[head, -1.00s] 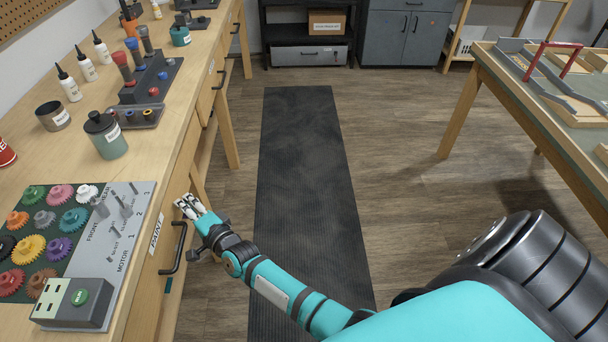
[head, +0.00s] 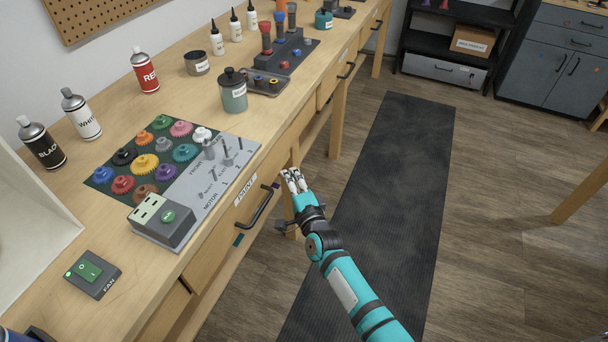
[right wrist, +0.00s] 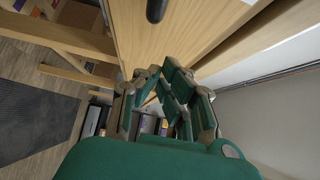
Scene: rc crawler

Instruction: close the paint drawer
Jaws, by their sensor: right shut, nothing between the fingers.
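The paint drawer (head: 222,232) is in the front of the wooden workbench, with a PAINT label (head: 245,189) and a black bar handle (head: 261,208). I cannot tell from the head view how far it stands out. My right gripper (head: 293,180) is shut and empty, just in front of the bench front, beyond the handle's far end. In the right wrist view my fingers (right wrist: 165,85) are near a wooden panel (right wrist: 200,30), with a dark handle end (right wrist: 156,10) above them. Contact cannot be made out. My left gripper is not in view.
On the bench are a gear board (head: 150,155), a fan switch (head: 92,273), spray cans such as the red one (head: 145,75), and a lidded jar (head: 233,95). A dark floor mat (head: 400,170) lies along the bench. The floor right of it is clear.

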